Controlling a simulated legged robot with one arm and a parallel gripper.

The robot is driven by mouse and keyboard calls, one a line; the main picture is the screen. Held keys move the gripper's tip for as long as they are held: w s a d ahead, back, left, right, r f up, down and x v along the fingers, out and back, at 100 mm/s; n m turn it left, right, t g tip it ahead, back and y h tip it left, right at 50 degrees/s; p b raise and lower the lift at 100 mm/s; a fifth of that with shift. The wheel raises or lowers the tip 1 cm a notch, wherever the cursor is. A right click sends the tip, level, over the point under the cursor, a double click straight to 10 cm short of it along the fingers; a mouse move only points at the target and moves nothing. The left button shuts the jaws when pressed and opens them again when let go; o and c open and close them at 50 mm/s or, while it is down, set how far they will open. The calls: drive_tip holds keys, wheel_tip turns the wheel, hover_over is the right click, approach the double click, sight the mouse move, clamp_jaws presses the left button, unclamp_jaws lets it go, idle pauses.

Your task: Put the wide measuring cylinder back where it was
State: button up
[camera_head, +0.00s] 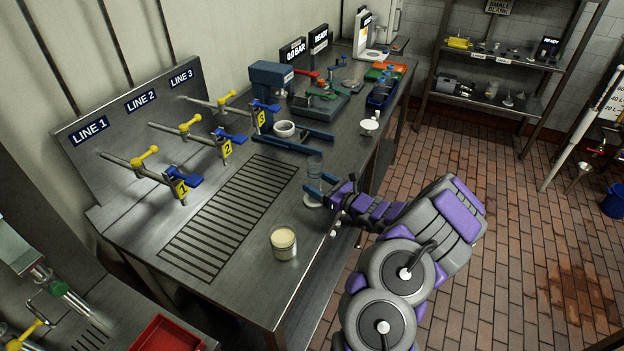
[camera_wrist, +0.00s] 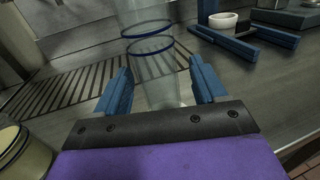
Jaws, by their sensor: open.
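A clear, empty-looking cylinder, apparently the wide measuring cylinder (camera_head: 314,166), stands upright on the steel bench right of the drain grate. In the wrist view this cylinder (camera_wrist: 147,42) shows blue rings and rises between and beyond my fingers. My gripper (camera_head: 322,192) is at the bench's front edge, low beside the cylinder. In the wrist view my gripper (camera_wrist: 155,85) is open, with one blue finger on each side of the cylinder and visible gaps to the glass. The cylinder's base is partly hidden by my gripper.
A jar of cream liquid (camera_head: 283,243) stands left of my gripper. The slotted grate (camera_head: 228,217) lies behind it, with valve lines and yellow tags further back. A blue frame (camera_head: 290,142) with a white bowl (camera_head: 284,129) is behind the cylinder. Bare bench lies around the jar.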

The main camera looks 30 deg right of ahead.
drive_tip(key=p+v, duration=0.2)
drive_tip(key=v, duration=0.7)
drive_tip(key=w+a+r+n+g+y, duration=0.1)
drive_tip(key=a+r+n+g+y, duration=0.1)
drive_tip(key=a+r+n+y, duration=0.45)
drive_tip(key=w+a+r+n+g+y, duration=0.1)
drive_tip(key=w+a+r+n+g, duration=0.2)
drive_tip(key=a, duration=0.7)
drive_tip(key=s+a+r+n+g+y, duration=0.1)
drive_tip(key=s+a+r+n+g, duration=0.3)
drive_tip(key=a, duration=0.5)
drive_tip(key=s+a+r+n+g+y, duration=0.1)
drive_tip(key=s+a+r+n+g, duration=0.1)
drive_tip(key=s+a+n+g, duration=0.55)
drive_tip(key=s+a+n+g+h, duration=0.3)
drive_tip(key=s+a+n+h, duration=0.4)
drive_tip(key=s, duration=0.6)
drive_tip(key=s+d+n+h, duration=0.5)
drive_tip(key=s+d+h, duration=0.2)
drive_tip(key=s, duration=0.4)
drive_tip(key=shift+s+d+r, duration=0.2)
drive_tip(key=shift+s+d, duration=0.1)
drive_tip(key=shift+d, duration=0.15)
